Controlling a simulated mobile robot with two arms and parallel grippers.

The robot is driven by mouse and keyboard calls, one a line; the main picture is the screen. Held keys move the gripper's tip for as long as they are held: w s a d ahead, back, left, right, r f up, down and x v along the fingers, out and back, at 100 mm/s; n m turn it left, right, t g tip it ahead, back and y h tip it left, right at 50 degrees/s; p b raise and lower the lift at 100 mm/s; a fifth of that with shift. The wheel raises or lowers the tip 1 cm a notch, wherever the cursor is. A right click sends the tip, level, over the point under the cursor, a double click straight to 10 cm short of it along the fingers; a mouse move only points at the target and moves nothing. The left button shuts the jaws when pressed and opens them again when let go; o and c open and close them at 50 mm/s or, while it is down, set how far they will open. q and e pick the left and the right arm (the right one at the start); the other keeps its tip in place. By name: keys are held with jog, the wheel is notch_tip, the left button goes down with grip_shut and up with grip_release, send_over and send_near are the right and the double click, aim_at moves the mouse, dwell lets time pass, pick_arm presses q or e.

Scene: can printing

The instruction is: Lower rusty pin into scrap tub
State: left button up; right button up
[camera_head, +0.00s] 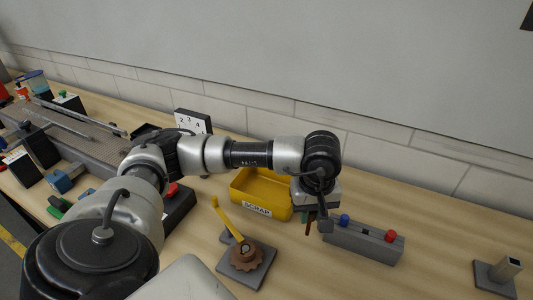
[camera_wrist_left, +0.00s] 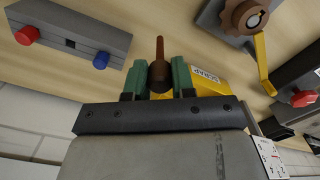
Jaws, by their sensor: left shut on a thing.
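My left gripper (camera_head: 310,218) hangs at the right end of the yellow scrap tub (camera_head: 246,205) in the head view. In the left wrist view its green fingers (camera_wrist_left: 160,80) are shut on the brown rusty pin (camera_wrist_left: 159,47), which sticks out beyond the fingertips. In the head view a small part of the pin (camera_head: 308,228) shows below the gripper, in front of the tub's right end. The tub (camera_wrist_left: 211,84) is partly hidden behind the fingers in the wrist view. I cannot tell whether the pin is over the tub's opening. My right gripper is not in view.
A grey block with blue and red knobs (camera_head: 365,242) stands right of the tub. A grey plate with a brown toothed wheel and yellow lever (camera_head: 245,255) lies in front. A post on a base (camera_head: 497,277) stands far right. A number card (camera_head: 193,122) stands behind my arm.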

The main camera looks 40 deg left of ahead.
pick_arm(q)
jog(key=w+a+r+n+p, duration=0.45)
jog(key=a+n, duration=0.65)
jog(key=n, duration=0.7)
jog(key=w+a+r+n+p, duration=0.3)
jog(key=w+a+r+n, duration=0.25)
jog(key=a+n, duration=0.85)
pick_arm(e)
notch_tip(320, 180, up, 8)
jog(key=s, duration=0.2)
pick_arm(q)
jog(key=d+f+n+b, duration=0.3)
jog(key=f+b, duration=0.4)
jog(key=f, duration=0.2)
jog(key=shift+s+d+f+n+b, duration=0.2)
jog(key=shift+s+n+b, duration=0.1)
jog(key=shift+s, duration=0.05)
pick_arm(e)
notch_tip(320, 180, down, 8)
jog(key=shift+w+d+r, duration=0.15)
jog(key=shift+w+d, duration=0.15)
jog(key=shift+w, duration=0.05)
pick_arm(q)
jog(key=shift+f+b, duration=1.75)
jog(key=shift+f, duration=1.1)
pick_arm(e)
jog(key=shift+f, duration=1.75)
